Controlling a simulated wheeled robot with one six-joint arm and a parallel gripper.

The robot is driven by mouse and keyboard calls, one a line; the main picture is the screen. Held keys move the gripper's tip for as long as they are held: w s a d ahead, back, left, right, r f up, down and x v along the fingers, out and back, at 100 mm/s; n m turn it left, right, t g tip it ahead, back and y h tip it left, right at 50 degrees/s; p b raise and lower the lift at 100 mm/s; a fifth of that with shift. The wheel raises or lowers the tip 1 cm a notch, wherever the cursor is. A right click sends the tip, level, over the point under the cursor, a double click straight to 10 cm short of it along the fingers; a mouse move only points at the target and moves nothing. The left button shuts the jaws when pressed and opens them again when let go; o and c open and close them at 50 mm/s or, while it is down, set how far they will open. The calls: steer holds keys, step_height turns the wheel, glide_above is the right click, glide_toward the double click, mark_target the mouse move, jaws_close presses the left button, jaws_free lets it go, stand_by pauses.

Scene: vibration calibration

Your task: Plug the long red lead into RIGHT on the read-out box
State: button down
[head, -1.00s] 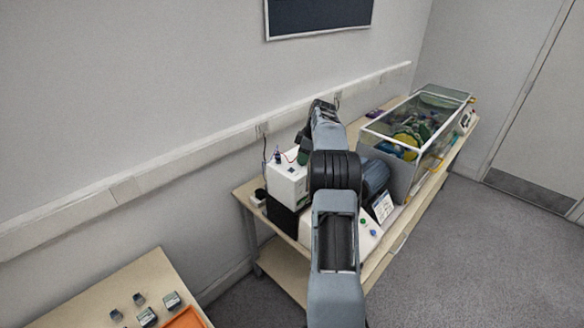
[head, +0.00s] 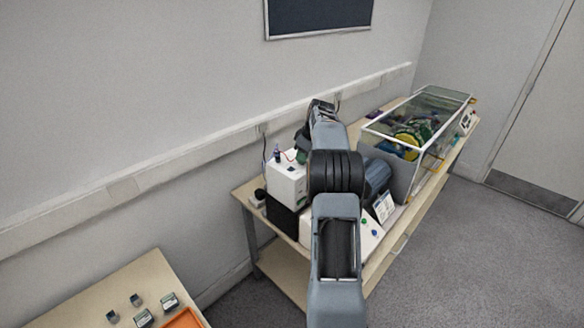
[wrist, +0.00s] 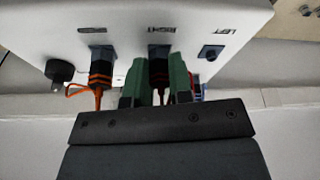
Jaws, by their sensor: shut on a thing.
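The white read-out box (head: 287,184) stands at the left end of the bench; its socket face fills the top of the wrist view (wrist: 135,18). The LEFT socket (wrist: 210,52) is empty. A similar banded plug (wrist: 100,68) with an orange-red cord sits in the third socket. In the head view my arm hides most of the gripper.
A round black knob or plug (wrist: 60,72) is at the box's edge. A clear-walled tank (head: 425,125) takes up the bench's far end. A white sign card (head: 384,207) stands by my arm. A side table (head: 120,290) at lower left holds several small blocks and an orange tray.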

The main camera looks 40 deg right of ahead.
mark_target(306, 166)
steer(key=shift+m, duration=0.3)
steer(key=shift+a+m+h+b, duration=0.1)
steer(key=shift+m+h+b, duration=0.45)
steer(key=shift+m, duration=1.25)
steer(key=c, duration=0.9)
jaws_free()
steer(key=shift+c, duration=0.2)
steer(key=shift+r, duration=0.15)
steer(key=shift+p+v, duration=1.5)
steer(key=shift+v, duration=0.85)
steer(key=shift+s, duration=0.15)
